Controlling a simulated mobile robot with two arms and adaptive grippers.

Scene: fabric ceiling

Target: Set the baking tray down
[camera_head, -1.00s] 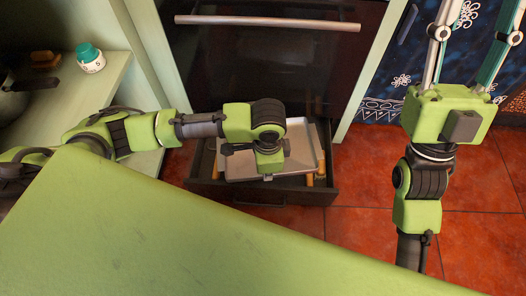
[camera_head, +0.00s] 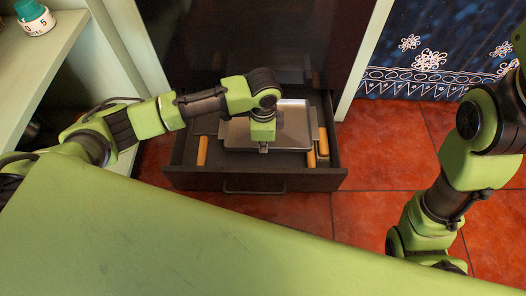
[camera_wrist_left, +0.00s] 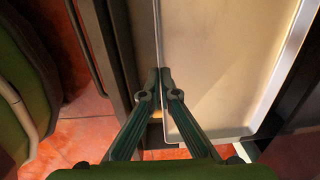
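The baking tray (camera_head: 295,126) is a shallow grey metal tray. It lies roughly level in or just over the open dark drawer (camera_head: 255,180) below the oven; I cannot tell whether it touches the drawer floor. My left gripper (camera_head: 264,146) points down at the tray's near edge and hides part of it. In the left wrist view, the left fingers (camera_wrist_left: 160,75) close together on the rim of the tray (camera_wrist_left: 225,60). My right arm shows at the right of the head view, but its gripper is outside the frame.
Orange-handled items (camera_head: 202,151) lie in the drawer at the left, and more (camera_head: 322,146) at the right. A green worktop (camera_head: 150,230) fills the foreground. A white and teal timer (camera_head: 34,18) stands on a shelf at upper left. Red floor tiles (camera_head: 385,150) are clear right of the drawer.

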